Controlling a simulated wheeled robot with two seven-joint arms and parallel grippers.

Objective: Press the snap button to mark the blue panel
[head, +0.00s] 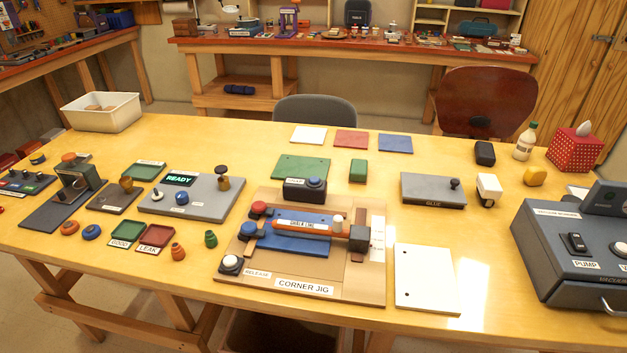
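The corner jig (335,290) is a tan board at the front middle of the table. A blue panel (300,244) lies flat in it, partly hidden under an orange bar labelled chalk line (296,224). The bar has a pale upright knob at its right end. A black box with a blue button (314,183) stands at the jig's back edge; its small label is too small to read surely. A white button (230,262) sits at the front left corner beside a release label. I cannot tell surely which button is the snap button. Neither of my grippers is in view.
A white panel (427,279) with small holes lies right of the jig. A grey pump machine (572,250) stands at the right edge. A grey ready station (205,203) is to the left. White, red and blue sheets (396,144) lie behind. The table's front edge is near the jig.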

